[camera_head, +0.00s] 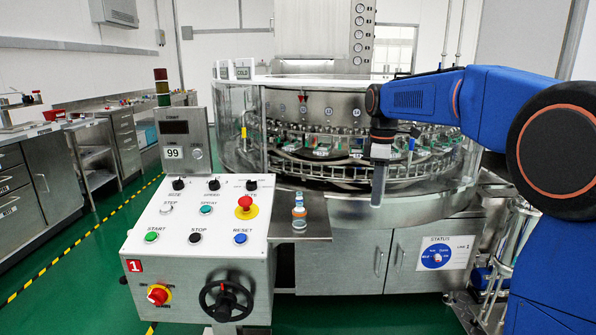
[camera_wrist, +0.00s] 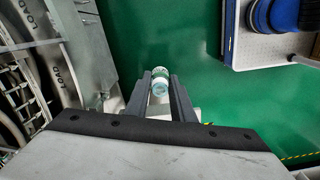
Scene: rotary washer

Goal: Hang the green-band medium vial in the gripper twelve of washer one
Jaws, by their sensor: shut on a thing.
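My gripper (camera_head: 379,184) hangs in front of the washer's right half, fingers down in the head view. In the wrist view my gripper (camera_wrist: 161,80) is shut on a small pale vial (camera_wrist: 160,86) with green marking, held between the fingertips. In the head view the vial cannot be made out. The round washer (camera_head: 340,217) has a ring of grippers (camera_head: 319,146) behind clear guarding, with numbered round labels on the drum above; a small red pointer (camera_head: 303,97) is on the drum. The numbers are too small to read surely. My gripper is outside the ring.
A control console (camera_head: 205,222) marked 1 stands left of the washer, with a handwheel (camera_head: 225,301) in front. A small steel shelf (camera_head: 312,230) holds vials with blue and orange bands (camera_head: 299,211). Curved washer rails marked LOAD (camera_wrist: 50,65) lie left in the wrist view.

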